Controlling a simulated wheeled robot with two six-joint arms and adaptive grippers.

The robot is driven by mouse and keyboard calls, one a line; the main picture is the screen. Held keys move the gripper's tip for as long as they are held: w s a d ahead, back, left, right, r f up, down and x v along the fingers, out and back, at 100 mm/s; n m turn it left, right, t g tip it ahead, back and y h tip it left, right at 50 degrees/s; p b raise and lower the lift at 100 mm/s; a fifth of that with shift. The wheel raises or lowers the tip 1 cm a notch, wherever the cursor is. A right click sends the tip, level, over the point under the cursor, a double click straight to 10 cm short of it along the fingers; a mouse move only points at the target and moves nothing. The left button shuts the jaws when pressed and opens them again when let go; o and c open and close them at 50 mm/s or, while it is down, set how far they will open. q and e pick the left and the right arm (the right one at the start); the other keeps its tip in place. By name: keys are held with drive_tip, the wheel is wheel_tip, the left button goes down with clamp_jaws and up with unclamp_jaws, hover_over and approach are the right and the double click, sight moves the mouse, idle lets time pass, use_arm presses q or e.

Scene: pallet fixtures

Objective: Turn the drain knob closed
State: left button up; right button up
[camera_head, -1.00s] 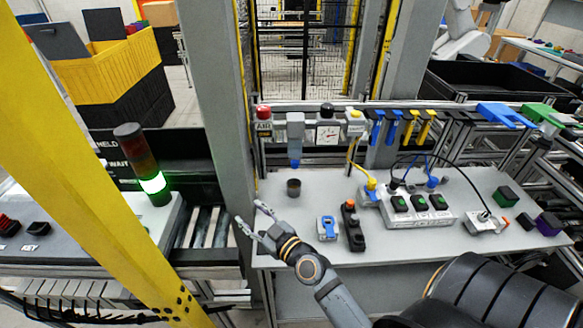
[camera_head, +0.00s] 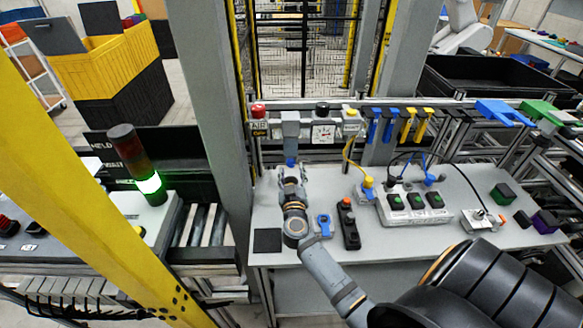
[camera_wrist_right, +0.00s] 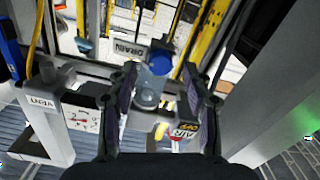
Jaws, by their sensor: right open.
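The blue drain knob (camera_head: 291,162) hangs at the bottom of the grey filter unit (camera_head: 291,131) on the rail. In the right wrist view the knob (camera_wrist_right: 161,62) shows beside an upside-down DRAIN label (camera_wrist_right: 130,48), with a clear bowl (camera_wrist_right: 147,98) near it. My right gripper (camera_head: 291,180) is open and empty, just below the knob in the head view. In the wrist view its fingers (camera_wrist_right: 160,82) stand either side of the knob and bowl; I cannot tell whether they touch. The knob's turn position is not readable. My left gripper is out of view.
The AIR unit with its red button (camera_head: 258,111) is left of the filter; a gauge (camera_head: 323,133) and yellow-topped VENT unit (camera_head: 351,122) are right. A grey post (camera_head: 220,120) stands close left. A blue clip piece (camera_head: 324,225) and black switch box (camera_head: 348,225) lie on the bench.

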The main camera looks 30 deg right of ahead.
drive_tip(key=shift+x, duration=1.05)
drive_tip(key=shift+c, duration=0.4)
clamp_jaws()
